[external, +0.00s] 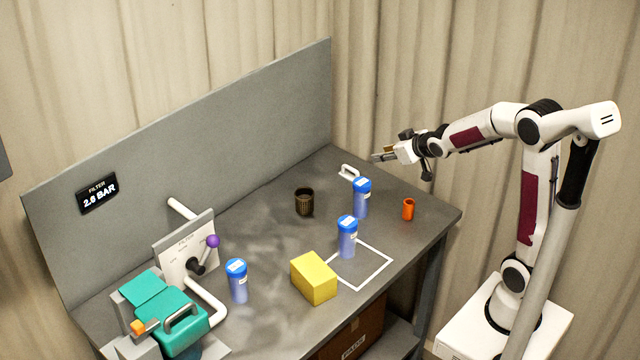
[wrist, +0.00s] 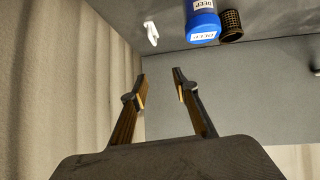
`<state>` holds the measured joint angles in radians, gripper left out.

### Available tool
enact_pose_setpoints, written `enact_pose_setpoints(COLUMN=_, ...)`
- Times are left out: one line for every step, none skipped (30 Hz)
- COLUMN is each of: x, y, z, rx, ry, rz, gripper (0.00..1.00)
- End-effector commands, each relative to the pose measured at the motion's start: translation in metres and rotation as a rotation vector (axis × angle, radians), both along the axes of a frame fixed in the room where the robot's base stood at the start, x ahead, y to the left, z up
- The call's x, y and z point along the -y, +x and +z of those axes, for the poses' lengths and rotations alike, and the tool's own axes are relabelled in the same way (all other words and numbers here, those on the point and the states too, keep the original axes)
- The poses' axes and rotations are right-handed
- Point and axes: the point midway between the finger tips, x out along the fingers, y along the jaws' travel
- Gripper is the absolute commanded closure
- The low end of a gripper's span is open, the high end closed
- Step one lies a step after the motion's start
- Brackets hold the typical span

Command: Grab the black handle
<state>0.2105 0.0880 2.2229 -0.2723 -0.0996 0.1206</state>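No plainly black handle stands out. The filter panel (external: 186,250) carries a lever with a black hub (external: 196,267) and a purple ball (external: 212,241) at its tip. A dark grey bar handle (external: 181,319) is on the front of the teal housing (external: 160,305) at the lower left. A small white handle-shaped piece (external: 349,172) lies at the back right of the table; it also shows in the wrist view (wrist: 151,33). My gripper (external: 380,157) is raised near the table's back right, far from the panel and housing. In the wrist view its fingers (wrist: 160,84) are apart and empty.
Blue canisters (external: 361,198) (external: 347,237) (external: 237,281), a yellow block (external: 314,278), a dark mesh cup (external: 304,201) and an orange cup (external: 408,209) stand on the table. A white square outline (external: 377,280) marks the front right. White pipes (external: 206,298) flank the panel; a grey backboard (external: 250,120) stands behind.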

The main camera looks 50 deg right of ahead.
Motion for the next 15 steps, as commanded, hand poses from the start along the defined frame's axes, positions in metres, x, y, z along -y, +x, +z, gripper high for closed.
enact_pose_setpoints(x=0.004, y=0.008, z=-0.007, rx=0.007, ry=0.001, rz=0.001, gripper=0.71)
enact_pose_setpoints(x=0.006, y=0.013, z=-0.010, rx=0.015, ry=0.001, rz=0.003, gripper=0.71)
enact_pose_setpoints(x=0.009, y=0.020, z=-0.013, rx=0.027, ry=0.002, rz=0.006, gripper=0.71)
enact_pose_setpoints(x=0.010, y=0.025, z=-0.016, rx=0.034, ry=0.003, rz=0.008, gripper=0.71)
enact_pose_setpoints(x=0.012, y=0.029, z=-0.019, rx=0.042, ry=0.003, rz=0.010, gripper=0.71)
enact_pose_setpoints(x=0.014, y=0.035, z=-0.023, rx=0.052, ry=0.004, rz=0.015, gripper=0.71)
enact_pose_setpoints(x=0.016, y=0.040, z=-0.027, rx=0.060, ry=0.004, rz=0.018, gripper=0.71)
enact_pose_setpoints(x=0.018, y=0.044, z=-0.029, rx=0.068, ry=0.004, rz=0.020, gripper=0.71)
enact_pose_setpoints(x=0.020, y=0.050, z=-0.034, rx=0.079, ry=0.007, rz=0.023, gripper=0.71)
enact_pose_setpoints(x=0.022, y=0.054, z=-0.037, rx=0.087, ry=0.008, rz=0.026, gripper=0.71)
enact_pose_setpoints(x=0.023, y=0.058, z=-0.041, rx=0.093, ry=0.010, rz=0.029, gripper=0.71)
enact_pose_setpoints(x=0.025, y=0.063, z=-0.045, rx=0.105, ry=0.012, rz=0.033, gripper=0.71)
enact_pose_setpoints(x=0.027, y=0.067, z=-0.049, rx=0.114, ry=0.014, rz=0.037, gripper=0.71)
enact_pose_setpoints(x=0.028, y=0.071, z=-0.052, rx=0.121, ry=0.017, rz=0.039, gripper=0.71)
enact_pose_setpoints(x=0.030, y=0.076, z=-0.057, rx=0.132, ry=0.020, rz=0.042, gripper=0.71)
